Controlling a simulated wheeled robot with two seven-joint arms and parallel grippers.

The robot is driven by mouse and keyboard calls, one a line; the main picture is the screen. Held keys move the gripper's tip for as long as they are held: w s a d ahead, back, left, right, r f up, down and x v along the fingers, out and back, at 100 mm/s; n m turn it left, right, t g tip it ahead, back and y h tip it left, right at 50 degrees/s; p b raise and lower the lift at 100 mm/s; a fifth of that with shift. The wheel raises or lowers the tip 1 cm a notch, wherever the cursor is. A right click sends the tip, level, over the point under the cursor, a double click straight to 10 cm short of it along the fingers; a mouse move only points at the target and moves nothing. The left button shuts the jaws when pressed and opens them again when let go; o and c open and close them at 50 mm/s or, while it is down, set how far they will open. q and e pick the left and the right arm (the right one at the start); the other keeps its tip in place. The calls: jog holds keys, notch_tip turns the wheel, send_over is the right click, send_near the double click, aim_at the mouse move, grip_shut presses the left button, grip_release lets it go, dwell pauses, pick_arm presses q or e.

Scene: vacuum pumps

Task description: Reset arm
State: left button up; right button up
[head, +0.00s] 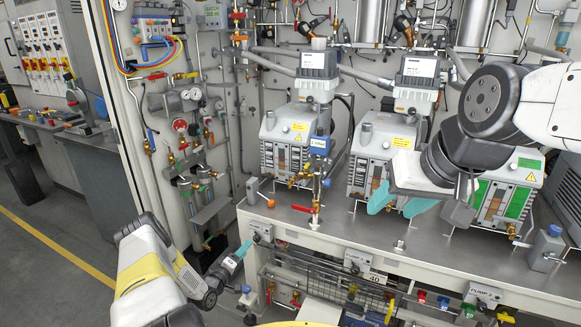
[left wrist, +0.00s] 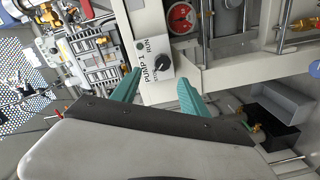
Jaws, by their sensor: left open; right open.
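My left gripper (head: 240,251) is low at the front of the bench in the head view, its teal fingers pointing toward the front panel. In the left wrist view its fingers (left wrist: 158,80) are spread apart, with nothing between them. A switch box labelled PUMP 1 (left wrist: 152,75), with a black knob, is just beyond the fingertips; contact cannot be told. The same box (head: 262,232) shows on the bench front in the head view. My right gripper (head: 394,208) hangs above the bench top before the middle pump, its teal fingers apart and empty.
Grey vacuum pumps stand on the bench: left (head: 287,145), middle (head: 375,150) and right (head: 515,185), partly behind my right arm. A red-handled valve pipe (head: 317,195) rises near the front edge. More switch boxes (head: 357,261) line the front. Floor at left is open.

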pick_arm(q)
jog(key=w+a+r+m+g+y, duration=0.1)
jog(key=w+r+m+g+y, duration=0.2)
jog(key=r, duration=1)
jog(key=w+a+r+m+g, duration=0.15)
jog(key=w+r, duration=0.25)
jog(key=r, duration=0.9)
jog(key=s+d+r+m+g+y, duration=0.15)
jog(key=s+r, duration=0.35)
jog(key=r, duration=0.7)
jog(key=s+d+r+m+g+y, duration=0.1)
jog(key=s+d+r+y, duration=0.15)
jog(key=s+r, duration=0.7)
jog(key=s+d+r+m+g+h, duration=0.1)
jog(key=s+d, duration=0.2)
jog(key=s, duration=0.7)
jog(key=s+d+r+g+h, duration=0.1)
jog(key=s+d, duration=0.2)
jog(key=s, duration=0.7)
jog(key=s+d+r+m+g+h, duration=0.1)
jog(key=s+d, duration=0.2)
jog(key=s, duration=0.7)
jog(key=shift+s+d+r+m, duration=0.15)
jog(key=shift+s+d+m, duration=0.05)
jog(key=shift+s+m, duration=0.1)
